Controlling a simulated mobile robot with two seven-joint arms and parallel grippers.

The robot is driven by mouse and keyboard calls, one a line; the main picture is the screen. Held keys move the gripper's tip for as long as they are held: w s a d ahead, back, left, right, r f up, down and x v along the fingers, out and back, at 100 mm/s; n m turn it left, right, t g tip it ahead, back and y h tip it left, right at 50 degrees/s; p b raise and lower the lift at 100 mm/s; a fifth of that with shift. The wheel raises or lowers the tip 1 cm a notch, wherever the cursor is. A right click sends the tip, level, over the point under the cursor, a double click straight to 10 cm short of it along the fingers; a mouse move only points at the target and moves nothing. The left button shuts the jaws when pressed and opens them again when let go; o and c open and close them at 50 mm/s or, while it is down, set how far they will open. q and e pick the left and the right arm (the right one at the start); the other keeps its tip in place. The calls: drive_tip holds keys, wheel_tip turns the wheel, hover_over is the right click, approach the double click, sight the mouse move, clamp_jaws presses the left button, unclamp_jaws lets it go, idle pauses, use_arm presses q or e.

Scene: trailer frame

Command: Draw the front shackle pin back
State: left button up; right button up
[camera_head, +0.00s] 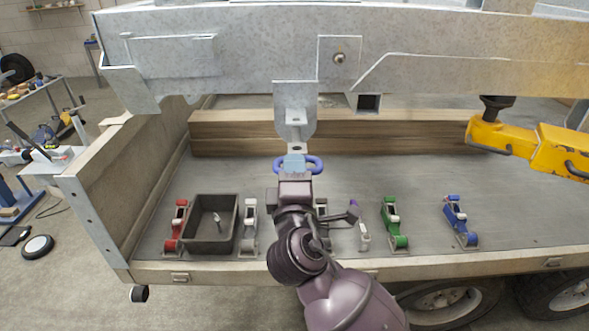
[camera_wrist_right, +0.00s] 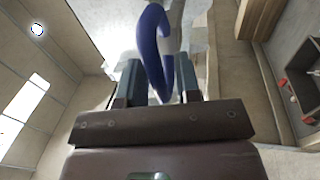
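A blue shackle (camera_head: 315,163) shows as a ring just below the grey hanging bracket (camera_head: 296,108) under the trailer frame. My right gripper (camera_head: 294,165) is at the shackle, its light-coloured fingers overlapping the ring. In the right wrist view the blue shackle (camera_wrist_right: 152,45) runs down between the two fingers of my right gripper (camera_wrist_right: 161,80). The fingers stand apart on either side of it; whether they press on it I cannot tell. The shackle pin is not clearly visible. My left gripper is not in view.
A dark tray (camera_head: 192,235) stands on the deck, with red (camera_head: 177,225), green (camera_head: 393,222) and blue (camera_head: 459,220) clamp-like pieces along the front edge. A wooden beam (camera_head: 400,130) lies behind. A yellow part (camera_head: 560,148) juts in at right.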

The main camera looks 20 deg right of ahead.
drive_tip(key=shift+o, duration=0.6)
drive_tip(key=shift+s, duration=0.2)
drive_tip(key=b+v, duration=0.2)
drive_tip(key=v, duration=0.8)
drive_tip(key=shift+s, duration=0.2)
drive_tip(key=shift+a, duration=0.1)
